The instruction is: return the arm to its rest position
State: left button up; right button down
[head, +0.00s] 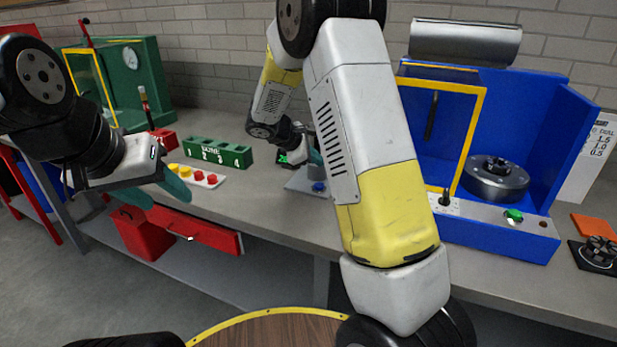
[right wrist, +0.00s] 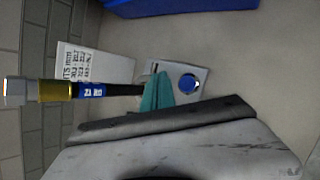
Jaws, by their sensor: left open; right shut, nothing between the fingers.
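My right arm (head: 365,130) crosses the middle of the head view, white and yellow, with its forearm bent back over the bench. My right gripper (head: 314,153) is partly hidden behind that arm, above the bench near a grey box with a blue button (head: 319,187). In the right wrist view its teal fingertips (right wrist: 157,92) are together with nothing seen between them, and the blue button (right wrist: 188,83) shows just beyond them. My left gripper (head: 153,192) is open and empty at the left, in front of the bench edge, with its teal fingers apart.
A blue machine (head: 550,150) with a yellow-framed door stands right of my right arm. A green machine (head: 140,75), a green numbered rack (head: 220,153) and red and yellow buttons (head: 198,176) are at left. A red drawer (head: 200,230) sticks out below the bench (head: 270,205).

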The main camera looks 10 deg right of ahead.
jog(key=s+d+r+m+g+y, duration=0.15)
jog(key=s+r+m+y, duration=0.5)
jog(key=s, duration=0.85)
jog(key=s+a+r+m+t+y, duration=0.1)
jog(key=s+r+m, duration=0.3)
jog(key=s, duration=0.4)
jog(key=s+a+r+m+t+y, duration=0.2)
jog(key=s+a+r+m, duration=0.2)
jog(key=s, duration=0.5)
jog(key=shift+s+a+r, duration=0.15)
jog(key=shift+s, duration=0.15)
